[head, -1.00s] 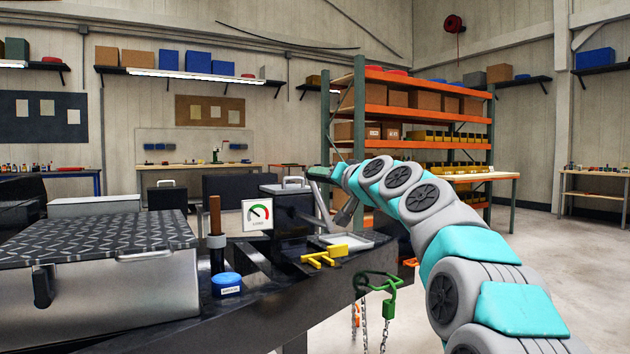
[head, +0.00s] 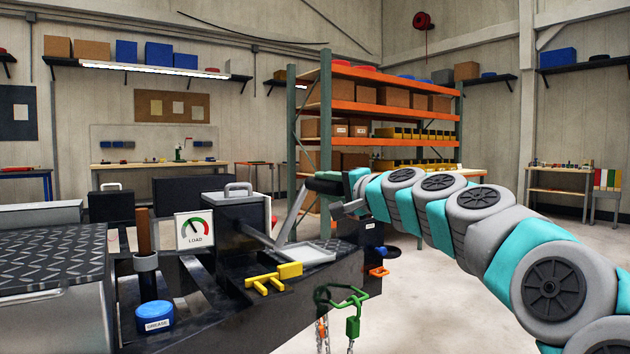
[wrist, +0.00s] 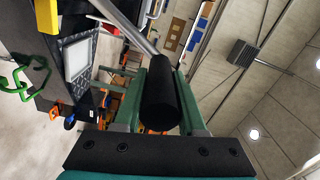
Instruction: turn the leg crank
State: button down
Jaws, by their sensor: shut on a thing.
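The leg crank has a grey metal arm (head: 292,213) on the right side of the black trailer tongue in the head view. It tilts up to the right, towards my gripper (head: 342,191). In the wrist view, the crank's black cylindrical handle (wrist: 162,104) lies between the two green fingers of my gripper (wrist: 167,72), which is shut on it. The crank's grey rod (wrist: 122,24) runs off to the upper left there.
A yellow T-shaped piece (head: 273,278), a grey tray (head: 304,253) and a load gauge (head: 194,230) sit on the tongue. A green shackle with chain (head: 345,300) hangs at its front edge. A blue grease tin (head: 154,315) stands at left. Floor at right is clear.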

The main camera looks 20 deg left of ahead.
jog(key=w+d+f+m, duration=0.3)
jog(key=w+f+m, duration=0.1)
jog(key=f, duration=0.2)
jog(key=shift+w+d, duration=0.2)
jog(key=shift+d, duration=0.1)
jog(key=shift+f, duration=0.15)
jog(key=c, duration=0.5)
grip_release()
jog(key=shift+s, duration=0.1)
jog(key=shift+r, duration=0.2)
